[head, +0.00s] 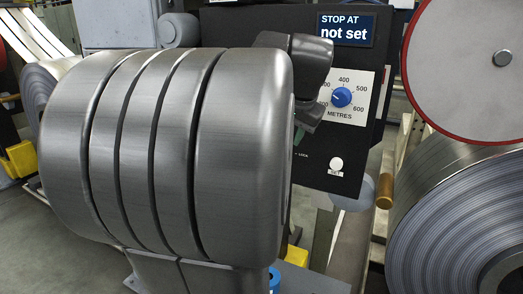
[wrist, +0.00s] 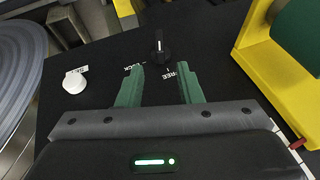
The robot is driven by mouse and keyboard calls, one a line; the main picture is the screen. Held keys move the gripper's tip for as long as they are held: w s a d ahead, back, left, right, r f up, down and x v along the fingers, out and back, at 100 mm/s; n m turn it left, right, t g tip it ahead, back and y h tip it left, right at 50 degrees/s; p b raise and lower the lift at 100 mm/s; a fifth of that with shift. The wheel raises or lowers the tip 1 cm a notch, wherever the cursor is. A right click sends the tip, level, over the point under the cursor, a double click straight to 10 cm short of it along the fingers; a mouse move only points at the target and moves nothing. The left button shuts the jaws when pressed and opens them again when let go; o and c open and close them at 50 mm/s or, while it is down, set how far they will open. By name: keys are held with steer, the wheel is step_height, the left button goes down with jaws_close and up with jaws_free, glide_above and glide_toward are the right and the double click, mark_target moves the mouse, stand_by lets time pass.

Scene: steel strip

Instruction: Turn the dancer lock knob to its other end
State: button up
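The dancer lock knob (wrist: 159,50) is a small black knob with a pale pointer line on the black panel, at the top middle of the wrist view. The words LOCK (wrist: 132,68) and FREE (wrist: 168,76) are printed below it, left and right; which one the pointer marks I cannot tell surely. My gripper (wrist: 160,68) is open and empty, its two green fingers pointing at the knob, one to each side of its line; I see no contact. In the head view my arm hides the knob and most of the gripper.
A white SET button (wrist: 74,85) is left of the fingers; it also shows in the head view (head: 336,165). Above it there are a blue METRES dial (head: 341,97) and a display (head: 346,30) reading "STOP AT not set". A yellow bracket (wrist: 257,40) stands close on the right.

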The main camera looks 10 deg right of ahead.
steer(key=x, duration=0.8)
steer(key=shift+w+f, duration=0.1)
steer(key=shift+f, duration=0.15)
jaws_close()
